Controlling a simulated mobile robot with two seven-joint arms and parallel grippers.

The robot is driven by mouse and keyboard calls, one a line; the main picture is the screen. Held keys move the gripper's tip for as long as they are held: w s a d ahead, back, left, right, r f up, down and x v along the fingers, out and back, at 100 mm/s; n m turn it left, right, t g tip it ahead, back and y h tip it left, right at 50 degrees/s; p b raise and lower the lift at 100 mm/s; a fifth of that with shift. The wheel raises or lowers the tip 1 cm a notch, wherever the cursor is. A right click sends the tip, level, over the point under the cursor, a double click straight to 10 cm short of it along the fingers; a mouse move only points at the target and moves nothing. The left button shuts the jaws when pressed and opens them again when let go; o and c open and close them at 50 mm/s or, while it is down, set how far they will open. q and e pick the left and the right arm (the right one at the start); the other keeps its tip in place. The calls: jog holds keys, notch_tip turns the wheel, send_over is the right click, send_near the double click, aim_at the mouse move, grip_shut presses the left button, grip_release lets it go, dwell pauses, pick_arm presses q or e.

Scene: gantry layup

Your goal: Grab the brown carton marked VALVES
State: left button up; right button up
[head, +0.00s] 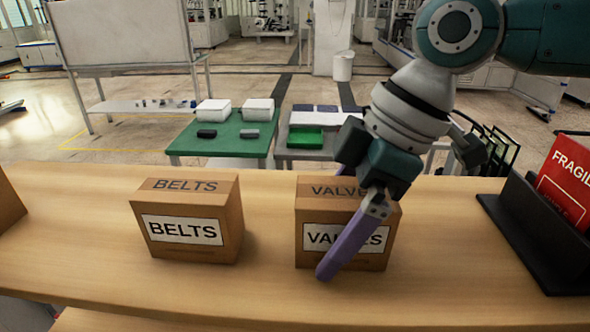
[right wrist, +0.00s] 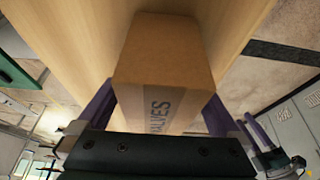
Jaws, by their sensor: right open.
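The brown carton marked VALVES (head: 312,220) stands upright on the wooden shelf, with a white label on its front. My right gripper (head: 345,224) is open above and around it. One purple finger slants down across the front face and covers part of the label; the other shows only a little behind the carton. In the right wrist view the carton (right wrist: 165,55) lies between the two purple fingers (right wrist: 158,108), with VALVES readable on its top. Whether the fingers touch it, I cannot tell. My left gripper is not in view.
A similar carton marked BELTS (head: 185,220) stands to the left, with clear shelf (head: 265,240) between. Part of another carton (head: 8,205) shows at the far left edge. A black holder (head: 530,230) with a red FRAGILE card (head: 568,180) stands at the right.

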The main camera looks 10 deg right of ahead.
jog(key=shift+f, duration=0.2)
jog(key=shift+a, duration=0.1)
grip_shut()
dwell(0.6)
jog(key=shift+r, duration=0.1)
